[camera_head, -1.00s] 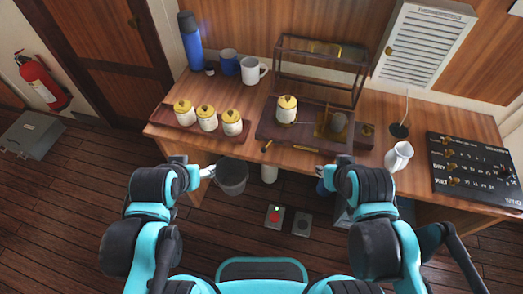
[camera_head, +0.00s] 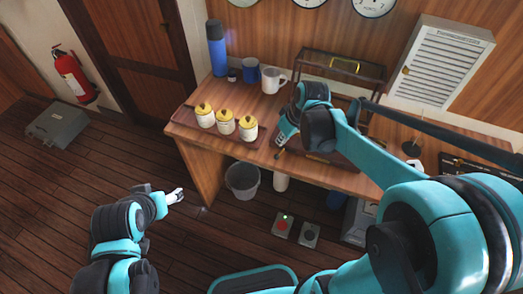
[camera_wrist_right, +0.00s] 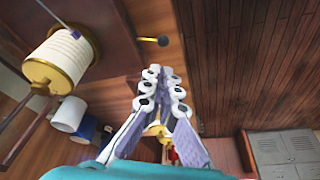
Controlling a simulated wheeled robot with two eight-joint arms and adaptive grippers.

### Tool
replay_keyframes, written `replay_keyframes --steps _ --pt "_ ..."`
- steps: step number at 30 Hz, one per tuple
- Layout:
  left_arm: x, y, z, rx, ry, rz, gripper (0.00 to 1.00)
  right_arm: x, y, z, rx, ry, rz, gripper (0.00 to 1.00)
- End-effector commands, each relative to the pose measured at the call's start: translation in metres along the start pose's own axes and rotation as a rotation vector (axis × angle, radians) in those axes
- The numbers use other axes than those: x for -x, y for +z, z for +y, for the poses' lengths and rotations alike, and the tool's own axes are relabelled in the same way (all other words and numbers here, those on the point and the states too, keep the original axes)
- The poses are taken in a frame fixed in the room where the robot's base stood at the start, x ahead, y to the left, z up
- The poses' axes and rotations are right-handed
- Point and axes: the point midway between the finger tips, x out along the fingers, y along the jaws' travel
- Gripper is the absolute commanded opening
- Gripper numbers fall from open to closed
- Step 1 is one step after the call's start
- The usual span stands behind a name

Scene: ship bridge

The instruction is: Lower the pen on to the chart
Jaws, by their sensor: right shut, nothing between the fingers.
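The chart drum (camera_wrist_right: 62,55), a white cylinder with brass ends, shows at the upper left of the right wrist view. In the head view my right arm hides it and most of its dark wooden base. A short lever with a dark round knob (camera_wrist_right: 163,41) juts from the base, just beyond my right fingertips and apart from them. I cannot make out the pen. My right gripper (camera_wrist_right: 164,78) is shut and empty. In the head view the right gripper (camera_head: 284,140) is over the desk's front edge. My left gripper (camera_head: 177,196) is away over the floor; its finger gap is unclear.
Three yellow-lidded jars (camera_head: 225,122) stand left of my right gripper. A blue flask (camera_head: 217,47), a blue mug (camera_head: 250,69) and a white mug (camera_head: 273,79) stand behind. The raised glass case (camera_head: 341,68) is behind my right arm. A bucket (camera_head: 242,180) is under the desk.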

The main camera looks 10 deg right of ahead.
Motion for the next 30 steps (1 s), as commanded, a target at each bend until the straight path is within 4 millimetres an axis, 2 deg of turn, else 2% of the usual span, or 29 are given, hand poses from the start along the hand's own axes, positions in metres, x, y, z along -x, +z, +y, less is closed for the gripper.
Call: replay_keyframes --steps 14,17,24,30 --pt "-0.001 0.001 0.000 0.000 0.000 0.000 0.66 -0.006 -0.001 0.002 0.009 -0.006 -0.004 0.00" --pt "-0.005 0.003 0.000 0.000 0.000 0.000 0.66 -0.016 -0.001 0.001 0.009 -0.006 -0.004 0.00" --pt "-0.019 0.014 0.000 0.000 0.000 0.000 0.66 -0.060 -0.001 0.001 0.009 -0.006 -0.004 0.00" --pt "-0.028 0.020 0.000 0.000 0.000 0.000 0.66 -0.090 -0.001 0.001 0.008 -0.005 -0.004 0.00"
